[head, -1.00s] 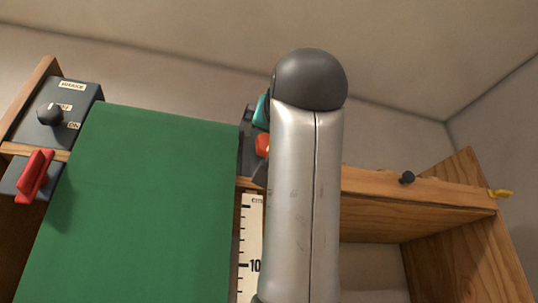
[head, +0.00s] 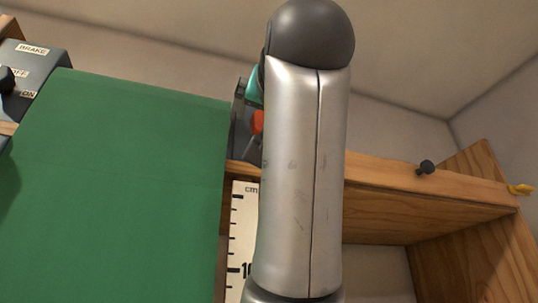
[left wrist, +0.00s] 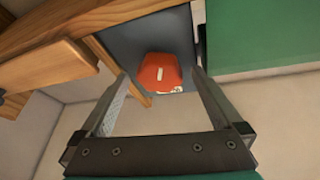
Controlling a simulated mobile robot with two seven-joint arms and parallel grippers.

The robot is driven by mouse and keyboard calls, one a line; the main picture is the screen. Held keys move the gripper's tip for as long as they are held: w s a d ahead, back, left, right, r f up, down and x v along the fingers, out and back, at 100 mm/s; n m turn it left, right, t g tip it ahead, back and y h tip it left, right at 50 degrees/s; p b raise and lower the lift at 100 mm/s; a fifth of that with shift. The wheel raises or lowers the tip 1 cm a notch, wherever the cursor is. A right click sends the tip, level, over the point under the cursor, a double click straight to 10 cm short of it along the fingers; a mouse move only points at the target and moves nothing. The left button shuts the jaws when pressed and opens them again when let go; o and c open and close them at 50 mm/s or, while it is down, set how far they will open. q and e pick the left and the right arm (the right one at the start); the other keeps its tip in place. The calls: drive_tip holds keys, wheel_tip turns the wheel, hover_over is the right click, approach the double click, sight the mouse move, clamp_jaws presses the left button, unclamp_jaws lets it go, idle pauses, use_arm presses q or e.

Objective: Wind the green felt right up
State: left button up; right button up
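The green felt (head: 120,180) hangs flat as a wide sheet at the left of the head view; its lower end is out of frame. In the left wrist view the orange-red button (left wrist: 163,73) has a white bar mark. My left gripper (left wrist: 160,76) is open, its fingers apart on either side of that button in the picture; contact cannot be told. My right gripper is not in view.
A cm ruler (head: 240,235) hangs along the felt's right edge. A wooden rail (head: 385,178) with a black peg (head: 426,168) and yellow hook (head: 520,189) runs right.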

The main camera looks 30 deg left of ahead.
use_arm(q)
drive_tip(key=c, duration=1.3)
drive_tip(key=shift+n+y, duration=0.3)
drive_tip(key=shift+n, duration=0.2)
drive_tip(key=shift+w+d+n+g+y+p, duration=0.15)
drive_tip(key=shift+n+g+y, duration=0.5)
drive_tip(key=shift+n, duration=0.9)
drive_tip(key=shift+n+g+y+p, duration=0.1)
drive_tip(key=shift+n+g+y, duration=0.55)
drive_tip(key=shift+n, duration=0.95)
drive_tip(key=shift+w+d+n+g+y+p, duration=0.15)
drive_tip(key=shift+n+g+y, duration=0.5)
drive_tip(key=shift+n, duration=0.9)
drive_tip(key=shift+a+g, duration=0.1)
drive_tip(key=shift+g, duration=0.15)
drive_tip(key=shift+s, duration=0.1)
